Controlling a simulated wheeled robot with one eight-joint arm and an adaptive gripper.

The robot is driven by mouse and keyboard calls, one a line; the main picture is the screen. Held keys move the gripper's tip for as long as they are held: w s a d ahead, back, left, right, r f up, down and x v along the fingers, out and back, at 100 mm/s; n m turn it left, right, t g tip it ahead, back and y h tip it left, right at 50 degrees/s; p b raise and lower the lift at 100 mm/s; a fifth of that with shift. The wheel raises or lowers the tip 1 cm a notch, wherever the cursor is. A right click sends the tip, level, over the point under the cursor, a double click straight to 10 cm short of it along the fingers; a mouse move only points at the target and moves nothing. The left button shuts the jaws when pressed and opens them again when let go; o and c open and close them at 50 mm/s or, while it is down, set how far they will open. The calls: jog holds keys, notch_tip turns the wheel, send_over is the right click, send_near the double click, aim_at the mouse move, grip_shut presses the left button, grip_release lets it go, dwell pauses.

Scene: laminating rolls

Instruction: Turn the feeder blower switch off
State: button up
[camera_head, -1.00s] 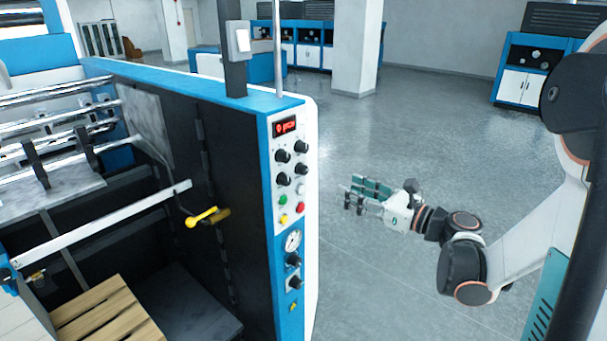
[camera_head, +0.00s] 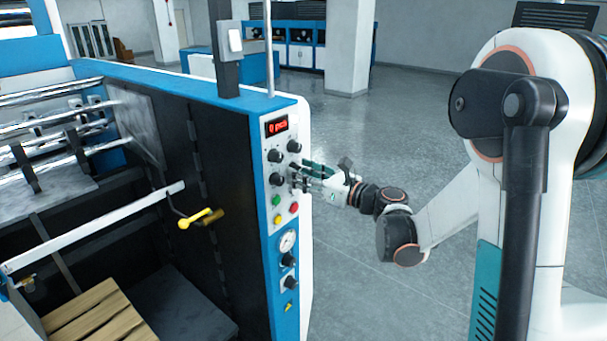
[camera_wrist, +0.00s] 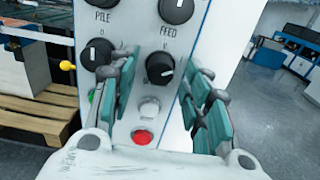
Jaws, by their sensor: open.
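The blue and white machine's control panel (camera_head: 284,225) carries several black rotary knobs. I cannot read a label naming the feeder blower switch. In the wrist view, a lower-right black knob (camera_wrist: 160,68) with a white pointer mark lies between my gripper's fingers, under the column labelled FEED. In the head view my gripper (camera_head: 304,176) is at the panel's right edge and partly covers that knob.
Another knob (camera_wrist: 97,53) sits close left of my left finger. A white button (camera_wrist: 149,108) and a red button (camera_wrist: 142,136) lie just below the knob. A gauge (camera_head: 288,242) is lower. Floor right of the machine is clear.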

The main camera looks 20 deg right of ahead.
grip_shut()
jog(key=shift+n, duration=0.4)
jog(key=n+b, duration=0.4)
jog(key=n, duration=0.7)
dwell(0.3)
dwell(0.4)
grip_release()
